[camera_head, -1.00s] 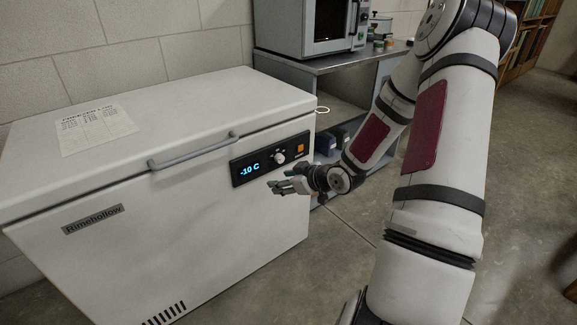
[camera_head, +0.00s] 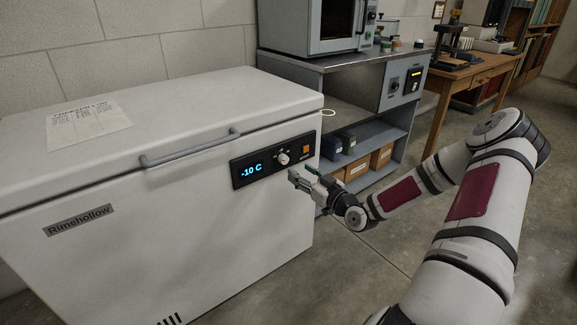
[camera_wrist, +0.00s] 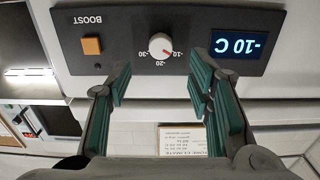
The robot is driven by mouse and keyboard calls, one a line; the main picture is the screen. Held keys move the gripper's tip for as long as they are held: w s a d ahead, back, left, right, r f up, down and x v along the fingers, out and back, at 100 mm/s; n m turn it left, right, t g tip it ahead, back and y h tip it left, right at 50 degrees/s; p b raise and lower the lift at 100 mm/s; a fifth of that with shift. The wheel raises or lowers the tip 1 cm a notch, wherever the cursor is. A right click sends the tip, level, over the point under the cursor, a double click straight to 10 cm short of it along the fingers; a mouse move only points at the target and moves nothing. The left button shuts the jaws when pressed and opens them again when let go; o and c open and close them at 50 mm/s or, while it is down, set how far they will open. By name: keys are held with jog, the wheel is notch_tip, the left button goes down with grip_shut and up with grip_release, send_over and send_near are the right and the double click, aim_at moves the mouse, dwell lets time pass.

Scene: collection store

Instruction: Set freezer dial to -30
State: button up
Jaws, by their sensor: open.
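The white chest freezer (camera_head: 120,220) has a black control panel (camera_head: 240,180) on its front. The round light dial (camera_head: 283,158) sits between the blue display (camera_head: 251,170), reading -10 C, and an orange button (camera_head: 306,149). In the upside-down wrist view the dial (camera_wrist: 160,45) has a red mark toward the -10 label; -20 and -30 are printed around it. My gripper (camera_head: 298,173) is in front of the panel, below and right of the dial. In the wrist view my gripper's green-padded fingers (camera_wrist: 157,88) are spread, empty and apart from the dial.
A paper list (camera_head: 88,122) lies on the lid. A grey bench (camera_head: 345,63) with an oven-like appliance (camera_head: 335,25) stands right of the freezer. Floor in front is clear.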

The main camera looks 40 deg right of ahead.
aim_at(286, 161)
jog(key=w, duration=0.3)
jog(key=w+b, duration=0.1)
jog(key=w, duration=0.3)
jog(key=shift+w+a, duration=0.2)
jog(key=shift+w, duration=0.05)
grip_shut()
